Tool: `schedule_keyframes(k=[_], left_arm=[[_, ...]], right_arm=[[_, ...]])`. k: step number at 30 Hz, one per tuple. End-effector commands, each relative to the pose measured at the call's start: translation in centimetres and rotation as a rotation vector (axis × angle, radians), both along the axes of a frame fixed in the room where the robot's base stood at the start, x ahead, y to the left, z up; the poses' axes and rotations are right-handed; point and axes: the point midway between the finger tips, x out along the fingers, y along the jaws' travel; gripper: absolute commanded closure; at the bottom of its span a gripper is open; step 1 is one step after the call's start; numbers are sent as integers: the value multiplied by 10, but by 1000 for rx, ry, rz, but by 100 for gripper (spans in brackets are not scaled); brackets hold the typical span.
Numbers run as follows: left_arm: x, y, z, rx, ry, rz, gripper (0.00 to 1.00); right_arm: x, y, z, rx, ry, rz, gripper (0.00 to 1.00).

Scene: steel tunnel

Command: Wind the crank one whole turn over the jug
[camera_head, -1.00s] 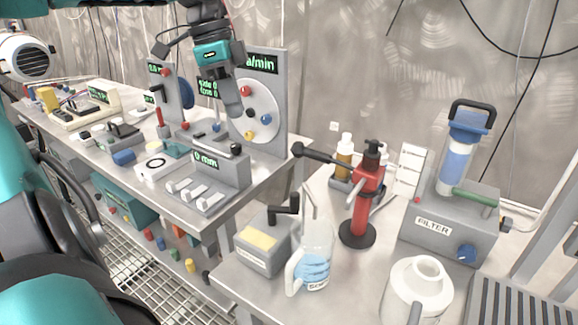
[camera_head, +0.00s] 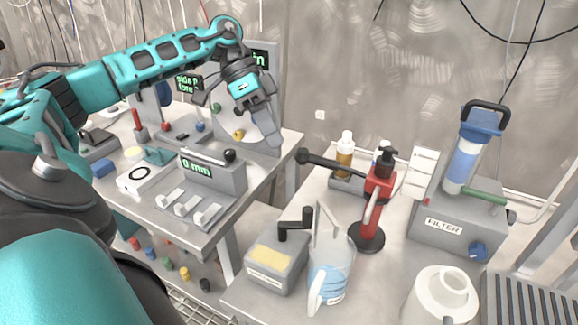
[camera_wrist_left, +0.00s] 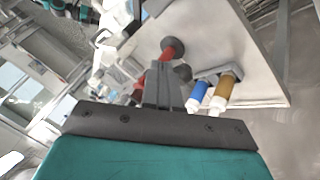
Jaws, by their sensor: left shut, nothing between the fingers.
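My left gripper (camera_head: 272,137) is shut and empty, fingers pointing down, in front of the round dial board, well above and behind the crank. Its fingers also show in the left wrist view (camera_wrist_left: 165,88), with nothing between them. My right gripper is not in view.
A red stand (camera_head: 373,205) with a long black lever rises behind the jug. Bottles (camera_head: 345,155), a filter unit (camera_head: 457,222) and a white vessel (camera_head: 440,298) share the right bench. The left bench holds a display block (camera_head: 213,172). A gap separates the benches.

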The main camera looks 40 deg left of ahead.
Motion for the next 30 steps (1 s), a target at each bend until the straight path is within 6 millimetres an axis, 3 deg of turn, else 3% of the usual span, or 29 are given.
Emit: schedule_keyframes(k=[15, 22, 30], left_arm=[[2, -60, -80, -2, 2, -4, 100], [-15, -81, -78, 1, -1, -2, 100], [-21, -90, -78, 1, -1, 0, 100]], right_arm=[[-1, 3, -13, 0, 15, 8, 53], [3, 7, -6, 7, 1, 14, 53], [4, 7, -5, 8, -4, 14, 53]])
